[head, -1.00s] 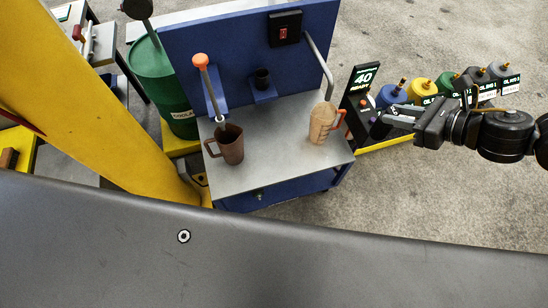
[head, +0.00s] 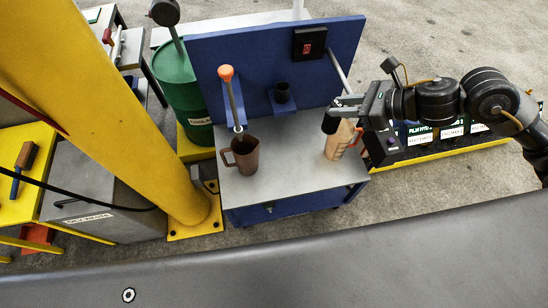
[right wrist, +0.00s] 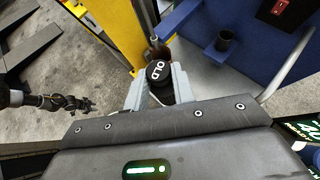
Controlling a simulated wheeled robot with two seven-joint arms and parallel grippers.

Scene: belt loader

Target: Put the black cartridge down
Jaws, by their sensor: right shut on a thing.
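My right gripper (head: 336,113) is shut on the black cartridge (head: 330,125), above the right part of the grey bench top (head: 285,185). In the right wrist view the cartridge (right wrist: 158,73) shows its round black end marked "OLD" between the two grey fingers (right wrist: 158,88). In the head view the cartridge overlaps the tan jug (head: 336,144); I cannot tell whether they touch. My left arm's end (right wrist: 70,103) shows small and dark at the left of the right wrist view; its jaw state is unclear.
A brown mug (head: 245,157) stands under the orange-knobbed lever (head: 226,72). A small dark cup (head: 282,92) sits on a blue bracket on the blue back panel (head: 250,60). A yellow column (head: 130,110) and green drum (head: 178,85) stand left. The front of the bench top is clear.

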